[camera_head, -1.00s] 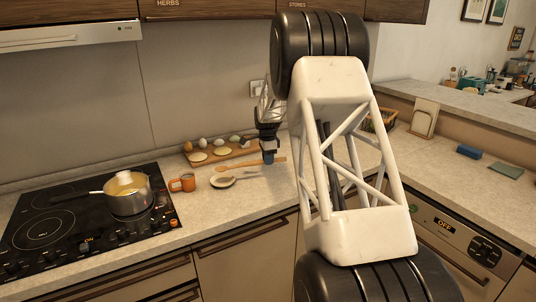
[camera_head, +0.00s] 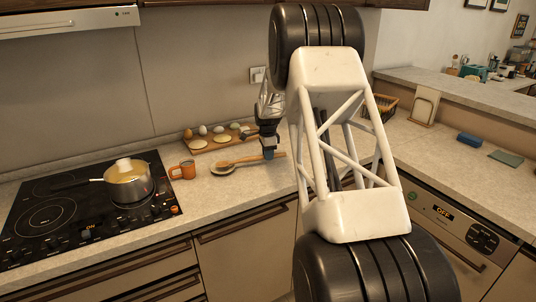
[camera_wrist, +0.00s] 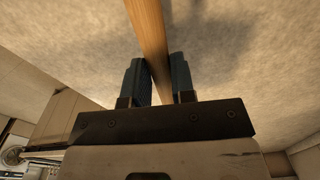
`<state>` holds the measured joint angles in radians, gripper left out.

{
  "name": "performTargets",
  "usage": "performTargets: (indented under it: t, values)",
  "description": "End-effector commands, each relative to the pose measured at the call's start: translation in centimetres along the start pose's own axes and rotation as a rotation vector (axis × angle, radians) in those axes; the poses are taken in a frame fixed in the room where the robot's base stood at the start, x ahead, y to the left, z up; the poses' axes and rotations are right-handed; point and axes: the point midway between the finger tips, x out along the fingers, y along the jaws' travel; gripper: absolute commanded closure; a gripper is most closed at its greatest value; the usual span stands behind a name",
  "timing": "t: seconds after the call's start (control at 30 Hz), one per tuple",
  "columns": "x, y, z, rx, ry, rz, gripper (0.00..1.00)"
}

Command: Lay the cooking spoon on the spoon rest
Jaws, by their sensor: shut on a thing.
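The wooden cooking spoon (camera_head: 247,160) is held by its handle in my gripper (camera_head: 268,154). Its bowl end points left and overlaps the small pale spoon rest (camera_head: 222,170) on the counter. I cannot tell whether the bowl touches the rest or is just above it. In the wrist view the spoon handle (camera_wrist: 148,30) runs between the two dark fingers of my gripper (camera_wrist: 158,85), which are closed on it. The spoon covers much of the rest.
An orange mug (camera_head: 184,171) stands just left of the rest. A wooden board (camera_head: 213,141) with eggs and pale rounds lies behind. Counter in front of the spoon is clear.

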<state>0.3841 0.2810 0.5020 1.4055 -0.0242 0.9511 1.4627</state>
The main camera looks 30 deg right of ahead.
Motion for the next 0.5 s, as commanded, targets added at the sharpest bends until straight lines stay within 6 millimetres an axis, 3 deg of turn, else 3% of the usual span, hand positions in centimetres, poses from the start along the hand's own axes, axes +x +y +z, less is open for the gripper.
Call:
performTargets:
  t: [0.17,0.2,0.37,0.5]
  values:
    - [-0.02,-0.01,0.0,0.0,0.0,0.0,1.0]
    - [-0.02,-0.01,0.0,0.0,0.0,0.0,0.7]
    - [-0.03,-0.01,0.0,0.0,0.0,0.0,0.47]
    - [-0.02,0.0,0.0,0.0,0.0,0.0,0.47]
